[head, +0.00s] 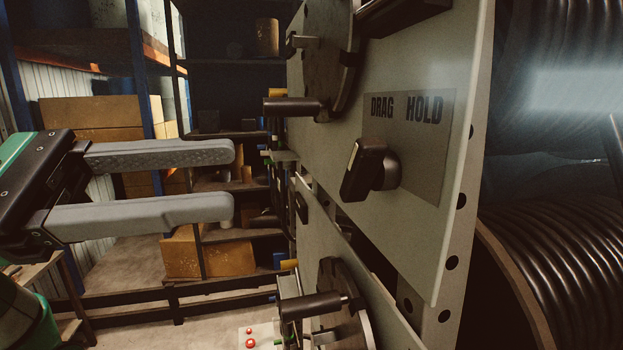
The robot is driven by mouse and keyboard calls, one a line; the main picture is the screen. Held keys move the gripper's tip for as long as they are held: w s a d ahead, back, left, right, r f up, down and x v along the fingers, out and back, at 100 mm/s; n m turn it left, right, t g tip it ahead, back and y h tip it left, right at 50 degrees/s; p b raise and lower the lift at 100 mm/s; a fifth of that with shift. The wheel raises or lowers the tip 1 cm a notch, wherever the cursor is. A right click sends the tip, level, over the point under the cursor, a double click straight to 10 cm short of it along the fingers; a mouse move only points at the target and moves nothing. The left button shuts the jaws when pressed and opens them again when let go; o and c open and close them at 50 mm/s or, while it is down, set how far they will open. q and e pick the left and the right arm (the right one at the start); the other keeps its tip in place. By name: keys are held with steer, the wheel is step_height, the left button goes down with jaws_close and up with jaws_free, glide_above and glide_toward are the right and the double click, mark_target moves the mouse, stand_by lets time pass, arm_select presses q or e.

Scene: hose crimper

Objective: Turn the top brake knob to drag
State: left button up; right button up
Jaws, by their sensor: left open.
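The top brake knob (362,172) is a black bar-shaped knob on the pale upper panel. It stands out from the panel below the words DRAG and HOLD on a grey label plate (430,150). DRAG is on the left and HOLD on the right. A short pale mark shows on the upper left edge of the knob; I cannot tell for certain which word it points to. My left gripper (233,180) is open and empty, left of the knob and apart from it, its two grey fingers pointing right. My right gripper is out of view.
An upper crank disc with a black handle (295,106) juts out left of the knob. A lower crank handle (312,305) stands below. Large black hose reels (565,270) are at the right. Shelves with boxes (92,112) stand behind. Open space lies between my left fingers and the knob.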

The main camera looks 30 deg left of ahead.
mark_target(350, 169)
arm_select(q)
steer(key=shift+y, duration=0.3)
steer(key=p+x, duration=0.1)
steer(key=x, duration=0.2)
steer(key=p+x, duration=0.1)
steer(key=x, duration=0.3)
steer(key=p+x, duration=0.1)
steer(key=x, duration=0.3)
steer(key=shift+w+a+p, duration=0.3)
steer(key=shift+a+p, duration=0.1)
steer(key=shift+w+d, duration=0.15)
steer(key=shift+w, duration=0.05)
jaws_close()
